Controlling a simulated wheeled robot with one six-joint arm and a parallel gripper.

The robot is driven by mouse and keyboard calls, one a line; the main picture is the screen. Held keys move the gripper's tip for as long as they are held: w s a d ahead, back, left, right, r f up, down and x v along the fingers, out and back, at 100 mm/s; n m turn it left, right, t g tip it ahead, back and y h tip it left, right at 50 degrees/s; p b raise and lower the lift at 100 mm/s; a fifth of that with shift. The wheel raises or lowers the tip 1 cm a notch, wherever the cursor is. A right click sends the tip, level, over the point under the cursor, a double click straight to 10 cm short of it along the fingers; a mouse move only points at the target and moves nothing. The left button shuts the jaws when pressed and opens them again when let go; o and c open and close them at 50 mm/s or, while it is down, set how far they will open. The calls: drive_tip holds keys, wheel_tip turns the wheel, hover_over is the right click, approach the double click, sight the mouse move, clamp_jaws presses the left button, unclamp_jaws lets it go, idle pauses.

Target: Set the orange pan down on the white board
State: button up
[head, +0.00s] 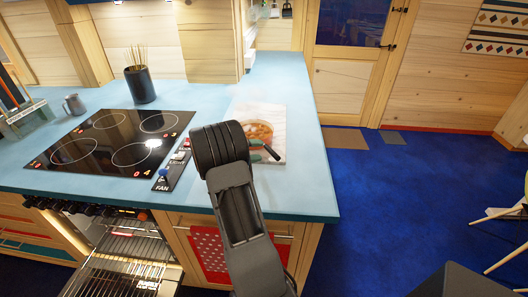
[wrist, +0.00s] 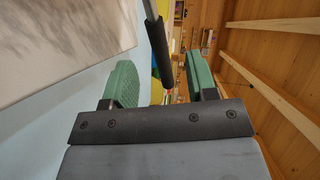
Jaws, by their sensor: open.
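The white board (head: 270,112) lies on the blue counter to the right of the cooktop. The orange pan (head: 257,131) shows over the board and appears to rest on it; its far side and underside cannot be made out. Its dark handle (head: 271,152) points toward the front right. In the wrist view the black handle (wrist: 160,45) on a grey shaft runs between my gripper's green fingers (wrist: 162,82), with gaps on both sides. My gripper (head: 257,150) is open around the handle and not closed on it. The board (wrist: 50,40) fills the upper left there.
A black cooktop (head: 110,140) and a knob panel (head: 172,170) lie left of my arm. A dark pot with sticks (head: 140,85) and a grey mug (head: 74,104) stand farther left. The oven (head: 125,260) is open below. The counter beyond the board is clear.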

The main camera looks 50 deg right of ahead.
drive_tip(key=b+v, duration=0.1)
drive_tip(key=v, duration=0.9)
drive_tip(key=shift+w+a+r, duration=0.1)
drive_tip(key=shift+w+r, duration=0.05)
